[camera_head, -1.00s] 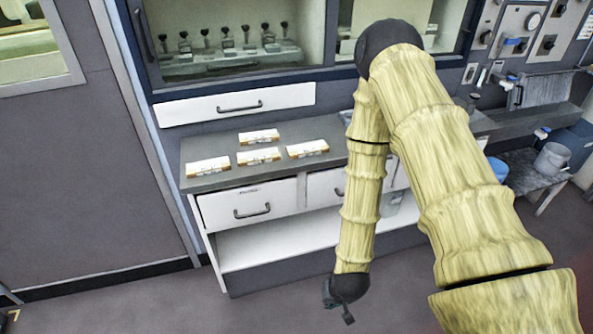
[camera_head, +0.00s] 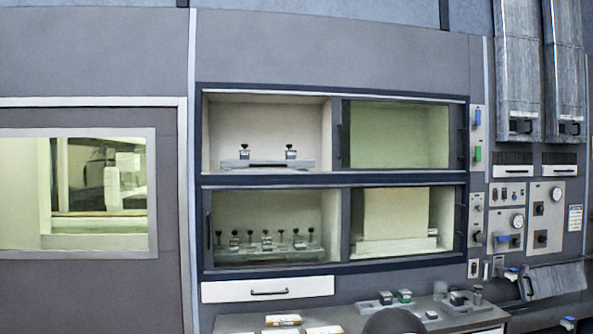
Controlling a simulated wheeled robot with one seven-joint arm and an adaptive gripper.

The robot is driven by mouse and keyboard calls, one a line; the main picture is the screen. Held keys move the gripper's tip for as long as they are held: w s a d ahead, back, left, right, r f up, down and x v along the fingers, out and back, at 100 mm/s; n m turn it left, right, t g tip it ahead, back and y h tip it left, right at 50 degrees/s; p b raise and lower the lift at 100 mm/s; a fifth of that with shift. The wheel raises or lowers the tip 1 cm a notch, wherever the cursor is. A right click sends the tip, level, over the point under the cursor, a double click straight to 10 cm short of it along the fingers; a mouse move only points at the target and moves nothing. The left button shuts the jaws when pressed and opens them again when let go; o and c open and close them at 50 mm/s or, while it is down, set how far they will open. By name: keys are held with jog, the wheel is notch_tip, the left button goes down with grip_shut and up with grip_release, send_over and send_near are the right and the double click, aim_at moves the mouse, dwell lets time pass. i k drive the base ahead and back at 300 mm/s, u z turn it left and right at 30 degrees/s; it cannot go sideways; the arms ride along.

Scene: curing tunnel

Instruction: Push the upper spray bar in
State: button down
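The upper spray bar (camera_head: 268,164) appears to be the grey bar low in the upper left bay of the wall cabinet. The bay's front looks uncovered. Below it, the lower left bay holds a rack (camera_head: 270,253) with several dark-knobbed fittings. My gripper is out of view; only a dark rounded part of my arm shows at the bottom edge.
A greenish glass panel (camera_head: 398,135) with a dark handle covers the upper right bay. A white drawer (camera_head: 268,289) sits under the cabinet. The counter (camera_head: 240,322) below carries labelled packs and small grey trays (camera_head: 397,301). Gauge panels (camera_head: 507,228) stand at right.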

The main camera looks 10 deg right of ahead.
aim_at(224, 163)
jog(key=z, duration=0.75)
jog(key=k, duration=0.1)
jog(key=u, duration=1.65)
jog(key=i, duration=1.8)
jog(key=z, duration=0.9)
